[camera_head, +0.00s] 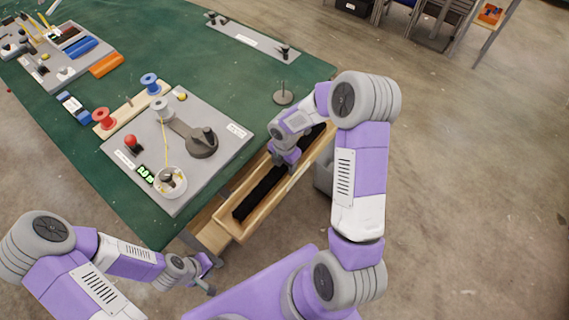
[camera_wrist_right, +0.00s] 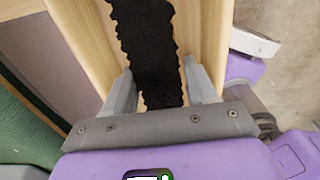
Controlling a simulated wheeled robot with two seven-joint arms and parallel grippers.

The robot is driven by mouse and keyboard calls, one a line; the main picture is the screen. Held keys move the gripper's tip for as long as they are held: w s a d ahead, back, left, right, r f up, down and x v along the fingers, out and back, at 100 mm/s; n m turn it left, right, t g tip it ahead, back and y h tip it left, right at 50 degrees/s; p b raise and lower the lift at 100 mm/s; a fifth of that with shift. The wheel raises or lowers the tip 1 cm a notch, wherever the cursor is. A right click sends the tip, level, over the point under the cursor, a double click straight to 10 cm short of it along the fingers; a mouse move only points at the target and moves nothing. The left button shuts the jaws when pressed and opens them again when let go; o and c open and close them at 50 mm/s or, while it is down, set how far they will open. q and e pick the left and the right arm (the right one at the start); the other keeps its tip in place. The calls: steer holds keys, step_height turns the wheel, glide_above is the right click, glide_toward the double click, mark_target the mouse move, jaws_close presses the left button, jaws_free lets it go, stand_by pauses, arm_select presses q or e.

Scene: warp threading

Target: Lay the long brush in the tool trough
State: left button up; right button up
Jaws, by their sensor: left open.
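The long brush (camera_head: 258,195), a dark bristled strip, lies lengthwise in the pale wooden tool trough (camera_head: 229,228) at the table's near edge. In the right wrist view the brush (camera_wrist_right: 148,40) runs up between the wooden walls of the trough (camera_wrist_right: 205,30). My right gripper (camera_head: 286,163) is down at the trough over the brush. Its fingers (camera_wrist_right: 160,82) are apart, one on each side of the brush, with small gaps showing beside the bristles. My left gripper (camera_head: 206,272) is open and empty, low beside the trough's near end.
The green table (camera_head: 220,65) holds a grey board (camera_head: 222,140) with a dark round fixture, a red knob and a white dish close to the trough. Spools (camera_head: 104,118) and blue and orange blocks stand further left. Open floor lies right of the trough.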

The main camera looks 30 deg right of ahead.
steer(key=shift+r, duration=0.1)
step_height(320, 180, up, 12)
steer(key=p, duration=0.4)
stand_by(0.5)
